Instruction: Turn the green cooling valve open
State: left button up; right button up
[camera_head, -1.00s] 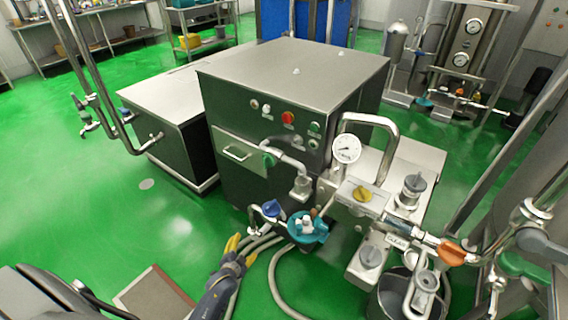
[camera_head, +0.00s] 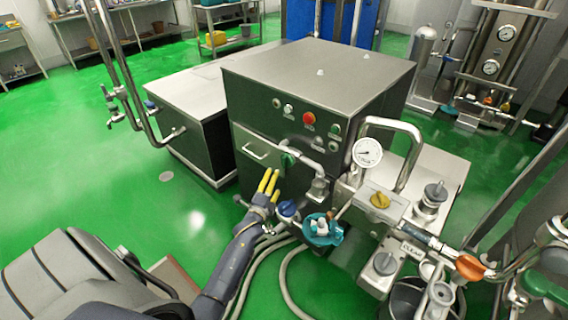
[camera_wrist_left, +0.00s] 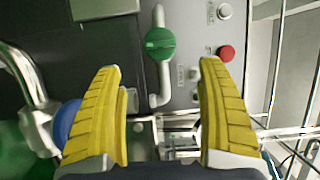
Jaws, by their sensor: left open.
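The green cooling valve (camera_head: 288,160) is a green knob on a steel pipe on the front of the dark steel cabinet. It also shows in the left wrist view (camera_wrist_left: 160,44), upper middle, just beyond and between the fingertips. My left gripper (camera_head: 268,182), with yellow fingers, is open and empty, a little left of and below the valve in the head view. In the wrist view its fingertips (camera_wrist_left: 160,66) stand apart on either side of the valve's line, not visibly touching it. My right gripper is not in view.
A blue knob (camera_head: 287,208) and a teal pump part (camera_head: 322,229) are close below the valve. A red button (camera_head: 309,118) is on the cabinet (camera_head: 250,105).

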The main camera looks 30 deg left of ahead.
aim_at(283, 163)
pick_arm(q)
jog(key=x, duration=1.2)
jog(key=shift+w+a, duration=0.1)
jog(key=shift+w, duration=0.2)
jog(key=shift+c, duration=0.5)
jog(key=c, duration=1.1)
